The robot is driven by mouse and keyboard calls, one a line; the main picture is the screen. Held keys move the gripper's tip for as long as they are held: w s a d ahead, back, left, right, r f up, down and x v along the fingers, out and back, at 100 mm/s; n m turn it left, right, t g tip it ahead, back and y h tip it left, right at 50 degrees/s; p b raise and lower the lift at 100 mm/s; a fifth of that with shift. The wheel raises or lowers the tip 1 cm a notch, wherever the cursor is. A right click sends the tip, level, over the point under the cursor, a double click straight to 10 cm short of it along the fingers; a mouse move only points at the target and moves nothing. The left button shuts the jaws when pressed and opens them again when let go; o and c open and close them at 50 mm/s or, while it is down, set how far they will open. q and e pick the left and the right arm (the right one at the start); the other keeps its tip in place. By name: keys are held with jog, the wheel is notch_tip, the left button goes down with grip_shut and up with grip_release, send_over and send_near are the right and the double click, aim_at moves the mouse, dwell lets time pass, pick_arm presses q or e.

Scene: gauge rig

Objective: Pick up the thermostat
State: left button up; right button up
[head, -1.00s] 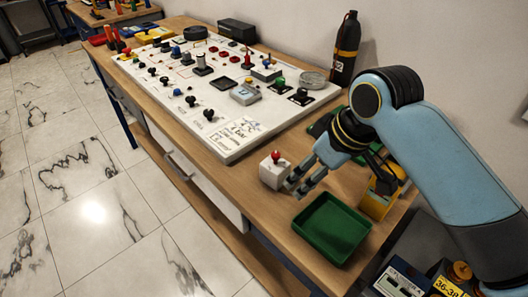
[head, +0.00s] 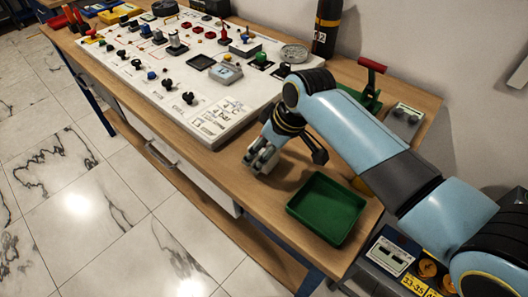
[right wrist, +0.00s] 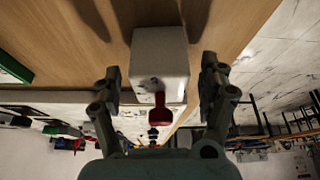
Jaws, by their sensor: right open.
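A white box with a red knob (right wrist: 160,58), which looks like the thermostat, stands on the wooden table between my right gripper's fingers in the right wrist view. Its red knob points towards my palm. A gap shows on each side between the box and the fingers. My right gripper (right wrist: 161,80) is open around it. In the head view my right gripper (head: 262,161) reaches down to the table between the panel and the green tray, and the box is hidden behind it. My left gripper is not in view.
A white panel (head: 205,125) with many knobs and fittings covers the left of the table (head: 232,165). A green tray (head: 318,232) lies near the front right. A red-handled device (head: 371,68), a grey box (head: 405,113) and a dark bottle (head: 327,25) stand behind.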

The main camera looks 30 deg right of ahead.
jog(key=shift+w+a+f, duration=0.1)
jog(key=shift+w+f, duration=0.15)
jog(key=shift+f, duration=0.4)
jog(key=c, duration=1.3)
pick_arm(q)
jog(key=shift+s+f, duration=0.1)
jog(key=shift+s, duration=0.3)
pick_arm(e)
jog(key=shift+c, duration=0.6)
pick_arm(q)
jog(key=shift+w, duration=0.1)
pick_arm(e)
jog(key=shift+r, duration=0.15)
